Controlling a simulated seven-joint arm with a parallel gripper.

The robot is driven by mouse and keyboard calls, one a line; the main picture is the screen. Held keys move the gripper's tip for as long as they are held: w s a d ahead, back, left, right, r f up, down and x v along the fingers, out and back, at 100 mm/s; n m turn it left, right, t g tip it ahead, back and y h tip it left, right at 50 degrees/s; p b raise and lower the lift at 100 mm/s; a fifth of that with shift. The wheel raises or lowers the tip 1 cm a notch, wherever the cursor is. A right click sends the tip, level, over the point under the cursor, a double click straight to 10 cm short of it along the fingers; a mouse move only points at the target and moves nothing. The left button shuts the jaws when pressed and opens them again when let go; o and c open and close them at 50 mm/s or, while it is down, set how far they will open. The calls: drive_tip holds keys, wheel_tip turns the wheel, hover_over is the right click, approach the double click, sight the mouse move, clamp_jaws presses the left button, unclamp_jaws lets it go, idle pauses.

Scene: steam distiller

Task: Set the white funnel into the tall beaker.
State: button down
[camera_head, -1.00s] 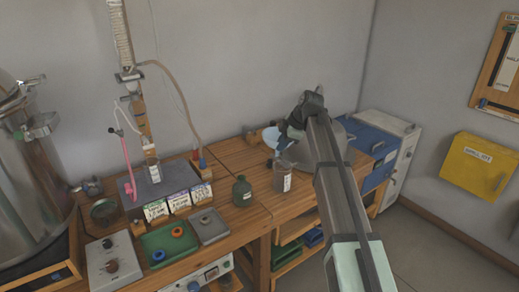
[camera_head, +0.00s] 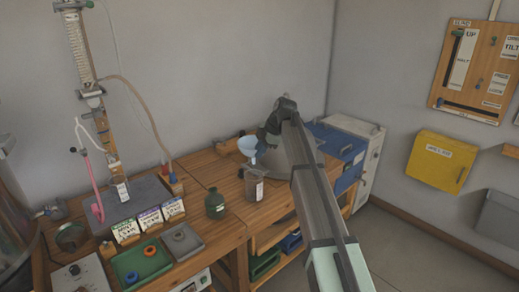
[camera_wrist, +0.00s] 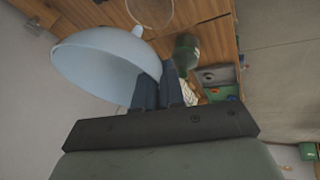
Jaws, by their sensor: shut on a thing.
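The white funnel (camera_head: 247,145), pale bluish in this light, is in my gripper (camera_head: 262,140), which is shut on its rim. It hangs mouth up with its spout down, just above and slightly left of the tall beaker (camera_head: 254,188). The beaker is clear, has a label and stands upright on the bench. In the wrist view the funnel (camera_wrist: 95,60) fills the left, with my gripper's fingers (camera_wrist: 158,85) at its edge. The beaker's rim (camera_wrist: 150,12) shows past the spout. I cannot tell whether the spout tip is inside the rim.
A dark green bottle (camera_head: 215,203) stands left of the beaker. Labelled boxes (camera_head: 150,218), a green tray (camera_head: 140,262) and a grey tray (camera_head: 183,240) lie farther left.

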drive_tip(key=shift+f, duration=2.4)
drive_tip(key=shift+f, duration=2.8)
idle(1.0)
drive_tip(key=c, duration=1.2)
unclamp_jaws()
drive_tip(key=shift+o, duration=0.2)
drive_tip(key=shift+r, duration=0.1)
wheel_tip(320, 180, up, 7)
